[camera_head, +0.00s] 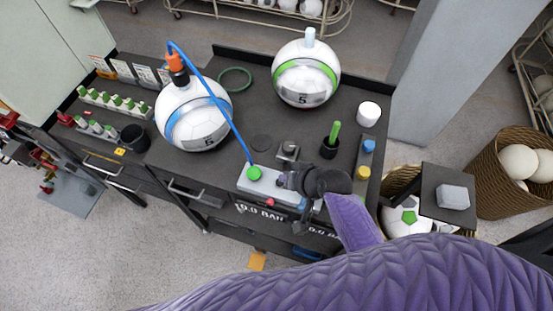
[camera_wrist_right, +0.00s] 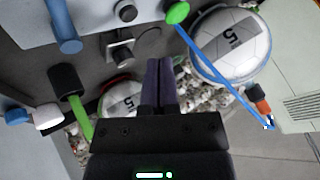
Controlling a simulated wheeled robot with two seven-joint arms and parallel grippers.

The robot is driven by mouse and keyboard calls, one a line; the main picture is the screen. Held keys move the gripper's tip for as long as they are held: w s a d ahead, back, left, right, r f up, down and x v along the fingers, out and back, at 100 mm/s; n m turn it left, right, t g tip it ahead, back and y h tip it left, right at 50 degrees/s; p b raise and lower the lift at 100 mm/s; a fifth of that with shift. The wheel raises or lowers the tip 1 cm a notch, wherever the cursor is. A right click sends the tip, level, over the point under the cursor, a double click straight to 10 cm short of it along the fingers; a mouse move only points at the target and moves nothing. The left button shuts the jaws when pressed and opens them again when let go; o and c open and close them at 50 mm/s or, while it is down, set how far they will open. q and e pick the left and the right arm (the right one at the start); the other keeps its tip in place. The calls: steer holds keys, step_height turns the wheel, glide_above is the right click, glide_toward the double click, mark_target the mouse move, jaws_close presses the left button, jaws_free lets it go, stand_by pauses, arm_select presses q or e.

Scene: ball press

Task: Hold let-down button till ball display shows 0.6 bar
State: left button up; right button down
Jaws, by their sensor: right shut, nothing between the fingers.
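A grey control box (camera_head: 262,184) sits at the front edge of the dark bench, with a green knob (camera_head: 254,173) and a small red part (camera_head: 270,202). My right gripper (camera_head: 284,180) is shut and empty over its right part. It hides some of the box; contact cannot be told. The let-down button cannot be identified for sure. White display digits (camera_head: 258,212) on the bench front seem to read 10.0 BAR; a second readout (camera_head: 323,231) is partly hidden. A blue-striped ball (camera_head: 195,115) is joined to the box by a blue hose (camera_head: 222,104). My left gripper is not in view.
A green-striped ball (camera_head: 305,75) stands at the back. A white cylinder (camera_head: 368,113), a green-handled tool in a black cup (camera_head: 330,146) and a blue-topped bottle (camera_head: 368,146) stand to the right. A green ring (camera_head: 235,79) lies between the balls.

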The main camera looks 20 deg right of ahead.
mark_target(280, 183)
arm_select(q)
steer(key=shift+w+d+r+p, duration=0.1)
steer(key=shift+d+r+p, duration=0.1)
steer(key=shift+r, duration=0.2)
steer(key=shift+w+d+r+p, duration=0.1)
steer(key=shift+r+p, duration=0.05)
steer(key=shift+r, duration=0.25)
arm_select(e)
steer(key=shift+m+t+y, duration=0.3)
steer(key=shift+t, duration=0.1)
steer(key=w+r, duration=0.3)
steer(key=shift+a, duration=0.15)
step_height(280, 183, down, 8)
steer(key=b, duration=0.8)
steer(key=shift+f+b, duration=0.25)
steer(key=shift+b, duration=0.05)
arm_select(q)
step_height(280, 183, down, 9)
arm_select(e)
steer(key=shift+f, duration=0.2)
arm_select(q)
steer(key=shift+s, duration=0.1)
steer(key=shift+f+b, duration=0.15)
steer(key=shift+b, duration=0.2)
arm_select(e)
steer(key=shift+f, duration=0.4)
